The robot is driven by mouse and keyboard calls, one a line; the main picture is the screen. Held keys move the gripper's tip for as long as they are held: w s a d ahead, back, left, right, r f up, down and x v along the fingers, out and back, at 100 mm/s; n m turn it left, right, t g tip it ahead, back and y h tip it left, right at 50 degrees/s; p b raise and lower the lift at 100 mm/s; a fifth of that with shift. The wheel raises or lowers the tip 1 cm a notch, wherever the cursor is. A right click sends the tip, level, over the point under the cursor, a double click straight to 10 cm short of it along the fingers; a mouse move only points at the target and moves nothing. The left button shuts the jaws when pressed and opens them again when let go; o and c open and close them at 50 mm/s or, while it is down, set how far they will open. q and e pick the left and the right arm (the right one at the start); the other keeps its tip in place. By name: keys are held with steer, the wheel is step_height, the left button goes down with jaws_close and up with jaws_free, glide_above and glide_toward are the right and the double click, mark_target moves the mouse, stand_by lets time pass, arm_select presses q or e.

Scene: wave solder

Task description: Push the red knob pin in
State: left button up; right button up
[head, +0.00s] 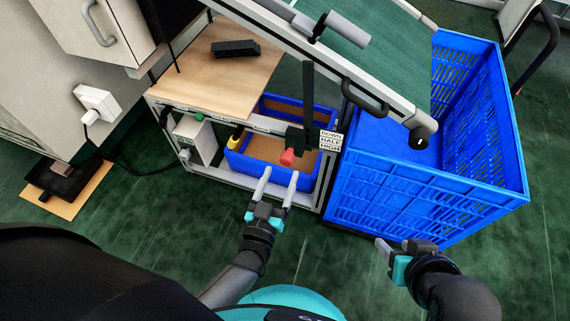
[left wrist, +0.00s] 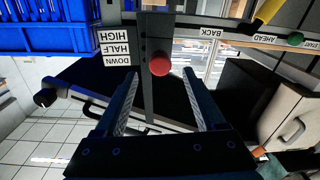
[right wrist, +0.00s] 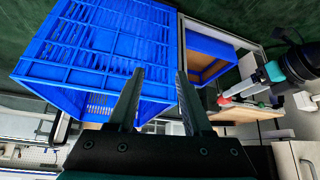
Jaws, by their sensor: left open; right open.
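The red knob pin (head: 287,157) sits on a dark upright bar (head: 307,100) at the front of the workstation frame. It also shows as a round red knob in the left wrist view (left wrist: 160,63), ahead of and between the fingers. My left gripper (head: 276,180) is open and empty, just short of the knob and apart from it in the head view. How far the pin stands out is hard to tell. A sign (head: 330,140) reading DOWN, HALF, HIGH is beside the bar. My right gripper (head: 386,249) is open and empty, low in front of the large blue crate.
A large blue crate (head: 420,190) stands right of the frame. A smaller blue bin (head: 270,173) sits behind the knob, under a wooden top (head: 215,75). A tilted green conveyor (head: 385,50) with a black handle (head: 364,98) overhangs. A yellow knob (head: 235,137) is to the left.

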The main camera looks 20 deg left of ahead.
mark_target(285, 163)
arm_select(q)
steer(key=w+b, duration=0.1)
steer(key=w, duration=0.2)
steer(key=shift+w, duration=0.8)
arm_select(e)
steer(key=shift+w+a+f+t+y, duration=0.1)
steer(key=shift+w+a+t+y, duration=0.25)
steer(key=shift+w+a+t, duration=0.4)
steer(key=shift+w+a+f+t+y, duration=0.1)
steer(key=shift+w+a+t+y, duration=0.25)
steer(key=shift+w+a+t, duration=0.35)
steer(key=shift+s+a, duration=0.1)
steer(key=shift+a, duration=0.15)
arm_select(q)
jaws_close()
